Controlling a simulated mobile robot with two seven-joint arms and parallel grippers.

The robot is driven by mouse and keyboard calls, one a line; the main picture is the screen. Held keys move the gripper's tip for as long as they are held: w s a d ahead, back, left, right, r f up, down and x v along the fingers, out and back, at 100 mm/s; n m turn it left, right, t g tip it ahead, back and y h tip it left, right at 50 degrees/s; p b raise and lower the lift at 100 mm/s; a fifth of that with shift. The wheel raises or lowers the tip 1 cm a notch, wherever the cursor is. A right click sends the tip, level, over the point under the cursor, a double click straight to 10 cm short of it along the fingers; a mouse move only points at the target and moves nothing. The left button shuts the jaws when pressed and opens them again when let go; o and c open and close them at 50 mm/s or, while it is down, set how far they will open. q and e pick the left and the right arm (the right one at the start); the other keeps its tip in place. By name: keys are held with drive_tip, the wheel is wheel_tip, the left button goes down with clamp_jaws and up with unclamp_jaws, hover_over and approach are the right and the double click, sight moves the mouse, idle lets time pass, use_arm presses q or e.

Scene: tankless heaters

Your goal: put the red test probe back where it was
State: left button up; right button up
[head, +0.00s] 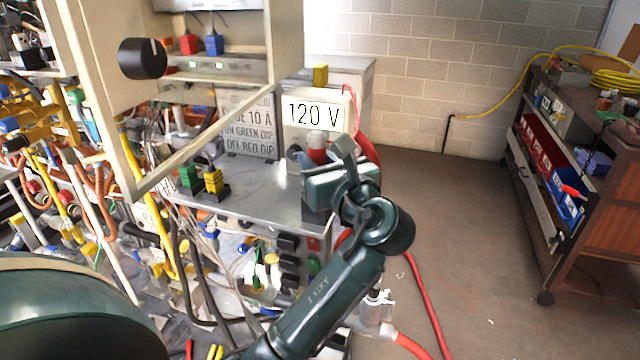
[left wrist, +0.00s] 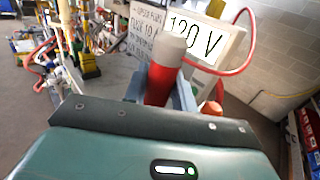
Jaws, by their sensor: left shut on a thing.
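The red test probe (head: 317,150) is a red cylinder with a pale grey top. It stands roughly upright between the fingers of my left gripper (head: 323,160), just in front of the white meter (head: 315,112) that reads 120 V. In the left wrist view the probe (left wrist: 160,84) sits between both fingers (left wrist: 160,92), with the meter (left wrist: 212,40) close behind it. The gripper is shut on the probe. The probe's lower end is hidden by the gripper, so I cannot tell whether it touches anything. My right gripper is not in view.
A metal bench top (head: 255,185) carries green (head: 189,178) and yellow (head: 213,181) plugs. A pale panel frame with a black knob (head: 142,58) stands at left. A red cable (head: 428,310) hangs to the floor.

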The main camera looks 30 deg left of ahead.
use_arm(q)
wheel_tip(320, 180, down, 4)
drive_tip(key=shift+r, duration=0.25)
drive_tip(key=shift+f, duration=0.1)
drive_tip(key=shift+f, duration=0.15)
drive_tip(key=o, duration=0.8)
